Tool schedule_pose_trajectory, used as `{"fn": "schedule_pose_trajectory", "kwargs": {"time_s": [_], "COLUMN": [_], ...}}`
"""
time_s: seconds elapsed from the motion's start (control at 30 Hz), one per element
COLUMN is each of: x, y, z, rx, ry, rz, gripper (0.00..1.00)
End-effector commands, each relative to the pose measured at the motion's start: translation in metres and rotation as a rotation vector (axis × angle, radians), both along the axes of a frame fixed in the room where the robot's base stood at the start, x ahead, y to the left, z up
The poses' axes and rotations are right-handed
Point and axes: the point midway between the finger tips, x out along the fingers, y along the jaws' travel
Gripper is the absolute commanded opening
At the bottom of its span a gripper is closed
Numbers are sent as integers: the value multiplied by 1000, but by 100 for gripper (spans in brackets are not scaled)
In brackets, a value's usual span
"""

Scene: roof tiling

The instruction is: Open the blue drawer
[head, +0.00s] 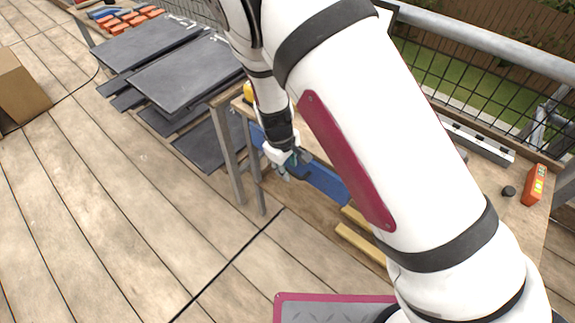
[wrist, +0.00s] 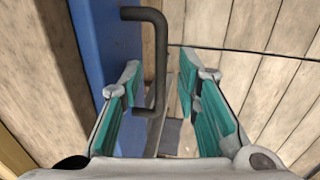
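The blue drawer (head: 327,184) shows its long front under the wooden workbench, partly hidden behind my arm and gripper in the head view. In the wrist view the blue front (wrist: 97,45) runs along the left, with a dark bar handle (wrist: 160,60) standing out from it. My gripper (wrist: 160,65) is open, its teal-padded fingers on either side of the handle's bar. The bar lies between the fingertips, with gaps visible on both sides. In the head view my gripper (head: 288,170) is at the drawer front.
The workbench top (head: 480,195) carries an orange tool (head: 535,185) and a metal level (head: 478,140). Dark grey tiles (head: 185,75) lie in stacks at the upper left. A cardboard box (head: 20,85) is at the far left. The wooden deck before the bench is clear.

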Motion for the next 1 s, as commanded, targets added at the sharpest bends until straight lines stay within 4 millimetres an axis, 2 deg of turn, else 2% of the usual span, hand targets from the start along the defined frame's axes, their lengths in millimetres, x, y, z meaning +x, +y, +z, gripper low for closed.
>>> {"fn": "schedule_pose_trajectory", "kwargs": {"time_s": [0.13, 0.2, 0.27, 0.67, 0.87, 1.0], "x": [0, 0, 0, -5, -28, -56], "y": [0, 0, 0, 4, 21, 42], "z": [0, 0, 0, 1, 3, 3], "rx": [0, 0, 0, 0, -1, -1], "ry": [0, 0, 0, 0, 2, 2], "rz": [0, 0, 0, 2, 3, 7], "gripper": [28, 12, 0, 0, 0, 0]}}
